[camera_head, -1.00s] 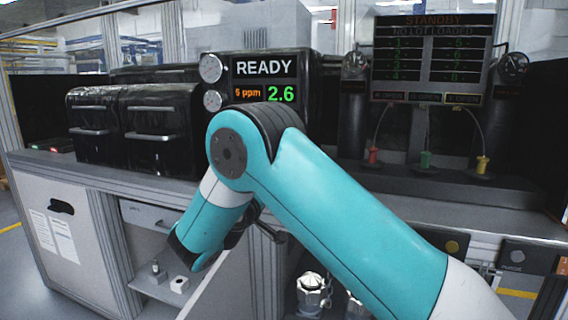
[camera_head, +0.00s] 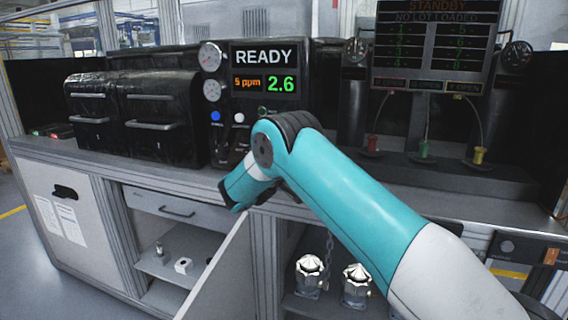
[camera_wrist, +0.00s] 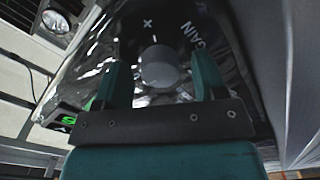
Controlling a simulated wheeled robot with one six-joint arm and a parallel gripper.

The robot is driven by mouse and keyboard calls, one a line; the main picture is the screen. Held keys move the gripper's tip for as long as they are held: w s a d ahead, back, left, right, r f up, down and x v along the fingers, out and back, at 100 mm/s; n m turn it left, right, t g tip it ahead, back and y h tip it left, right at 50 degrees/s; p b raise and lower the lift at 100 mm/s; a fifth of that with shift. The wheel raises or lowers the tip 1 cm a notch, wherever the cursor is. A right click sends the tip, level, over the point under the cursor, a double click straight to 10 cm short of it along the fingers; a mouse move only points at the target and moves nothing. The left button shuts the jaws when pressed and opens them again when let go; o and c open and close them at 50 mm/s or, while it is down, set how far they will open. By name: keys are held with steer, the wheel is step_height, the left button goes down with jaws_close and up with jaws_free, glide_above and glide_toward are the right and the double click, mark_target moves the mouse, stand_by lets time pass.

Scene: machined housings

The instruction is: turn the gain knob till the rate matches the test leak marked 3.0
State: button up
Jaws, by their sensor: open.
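The round grey gain knob (camera_wrist: 160,68) sits beside the printed word GAIN (camera_wrist: 191,36) in the wrist view. My gripper (camera_wrist: 161,62) is open, its green fingers on either side of the knob, with gaps visible; I cannot tell contact or depth. In the head view my arm hides the knob and most of the gripper. The leak tester's display (camera_head: 264,72) shows READY, a green 2.6 and a small orange ppm reading that looks like 5. I cannot make out a test leak marked 3.0.
Two black lidded chambers (camera_head: 160,125) stand left of the display. Blue (camera_head: 215,117) and white (camera_head: 239,117) buttons sit below the gauges. A STANDBY board (camera_head: 435,50) stands at right above red, green and yellow fittings. A cabinet door (camera_head: 222,270) hangs open below the bench.

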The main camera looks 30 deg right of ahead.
steer(key=c, duration=0.9)
steer(key=shift+c, duration=0.2)
steer(key=shift+f+m+b, duration=0.15)
steer(key=shift+m+b, duration=0.15)
steer(key=shift+b, duration=0.4)
steer(key=shift+f+m+b, duration=0.2)
steer(key=shift+m+b, duration=0.3)
steer(key=shift+b, duration=0.65)
steer(key=m+b, duration=0.2)
steer(key=b, duration=0.3)
steer(key=shift+f, duration=0.1)
steer(key=m+b, duration=0.4)
steer(key=b, duration=0.2)
steer(key=shift+b, duration=0.3)
steer(key=shift+r+m+b, duration=0.3)
steer(key=shift+m+b, duration=0.4)
steer(key=shift+b, duration=0.35)
steer(key=shift+a+r, duration=0.1)
